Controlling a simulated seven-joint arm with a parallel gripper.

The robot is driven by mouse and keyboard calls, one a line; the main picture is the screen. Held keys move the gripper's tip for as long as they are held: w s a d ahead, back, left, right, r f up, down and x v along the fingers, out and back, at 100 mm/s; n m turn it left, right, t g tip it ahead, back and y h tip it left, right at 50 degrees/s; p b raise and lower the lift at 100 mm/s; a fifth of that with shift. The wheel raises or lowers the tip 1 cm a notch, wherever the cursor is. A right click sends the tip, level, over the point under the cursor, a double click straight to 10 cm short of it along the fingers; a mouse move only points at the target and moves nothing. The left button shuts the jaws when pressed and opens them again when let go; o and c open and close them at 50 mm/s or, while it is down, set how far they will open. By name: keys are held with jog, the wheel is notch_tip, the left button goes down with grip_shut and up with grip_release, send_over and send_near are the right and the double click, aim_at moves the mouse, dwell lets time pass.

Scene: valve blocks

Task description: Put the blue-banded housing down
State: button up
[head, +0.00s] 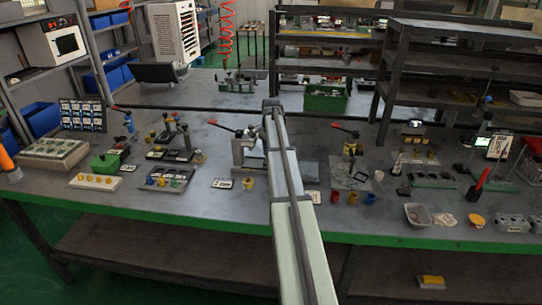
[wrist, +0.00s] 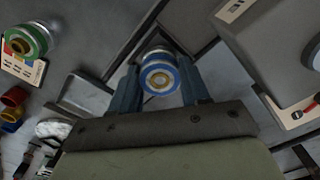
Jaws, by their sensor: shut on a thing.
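The blue-banded housing (wrist: 161,78) shows in the wrist view, a round metal part with a blue ring and a tan and white centre. My gripper (wrist: 158,68) is shut on it, with one dark blue finger on each side. What lies directly under the housing is hard to make out; dark grey plates surround it in the picture. In the head view my arm reaches over the middle of the bench (head: 225,204), and I cannot make out the housing or the fingertips there.
A green-banded part (wrist: 24,40) stands by a printed card at the wrist view's upper left. Red (wrist: 14,97) and yellow (wrist: 12,113) cups lie below it. A red-handled clamp (head: 247,150) stands left of my arm. Bare bench shows at the front left of my arm.

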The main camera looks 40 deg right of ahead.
notch_tip(320, 180, up, 8)
jog(key=shift+s+d+r, duration=0.1)
jog(key=shift+d+r, duration=0.1)
jog(key=shift+r, duration=0.1)
jog(key=s+d+f+m, duration=0.1)
jog(key=s+d+m, duration=0.1)
jog(key=s+d, duration=0.9)
jog(key=shift+s+a+f+n, duration=0.2)
jog(key=shift+f+n, duration=0.85)
jog(key=shift+f, duration=0.75)
jog(key=shift+s+a+f+n, duration=0.2)
jog(key=shift+f+n, duration=0.9)
jog(key=shift+f, duration=0.65)
jog(key=shift+s+a+f+n, duration=0.2)
jog(key=shift+f+n, duration=0.85)
jog(key=shift+f, duration=0.75)
jog(key=shift+f, duration=0.1)
jog(key=o, duration=1.3)
jog(key=shift+c, duration=0.2)
